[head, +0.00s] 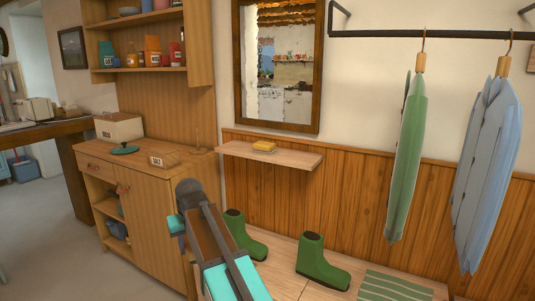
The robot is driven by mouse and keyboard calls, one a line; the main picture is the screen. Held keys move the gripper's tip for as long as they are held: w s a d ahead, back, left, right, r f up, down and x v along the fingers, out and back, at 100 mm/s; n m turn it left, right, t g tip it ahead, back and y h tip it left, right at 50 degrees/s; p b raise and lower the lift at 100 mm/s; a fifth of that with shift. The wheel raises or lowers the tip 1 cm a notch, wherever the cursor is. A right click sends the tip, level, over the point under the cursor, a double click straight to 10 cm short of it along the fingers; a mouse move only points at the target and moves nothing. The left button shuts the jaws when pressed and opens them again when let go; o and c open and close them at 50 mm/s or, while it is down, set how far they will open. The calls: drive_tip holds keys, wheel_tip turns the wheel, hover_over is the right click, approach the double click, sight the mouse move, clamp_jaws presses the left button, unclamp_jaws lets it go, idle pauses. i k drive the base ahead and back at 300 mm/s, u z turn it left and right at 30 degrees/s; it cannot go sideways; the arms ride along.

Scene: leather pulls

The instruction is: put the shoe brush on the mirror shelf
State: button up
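The mirror shelf (290,158) is a pale wooden board on the wall below a framed mirror (278,65). A small yellow block (264,146) lies on it near the middle; I cannot tell whether it is a brush or a sponge. I see nothing that I can clearly name as the shoe brush. My gripper (177,232) seems to be at the teal and dark end of my arm, in front of the wooden cabinet, left of and below the shelf. Its fingers are not clear, and I cannot tell whether it holds anything.
The cabinet (150,205) has a box (119,128) and a salt box (164,159) on top. Green boots (322,262) stand on the bench below the shelf, beside a striped mat (395,287). Clothes (408,165) hang from a rail at right. The shelf's right part is bare.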

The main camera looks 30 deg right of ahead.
sight(299, 157)
drive_tip(key=i, duration=1)
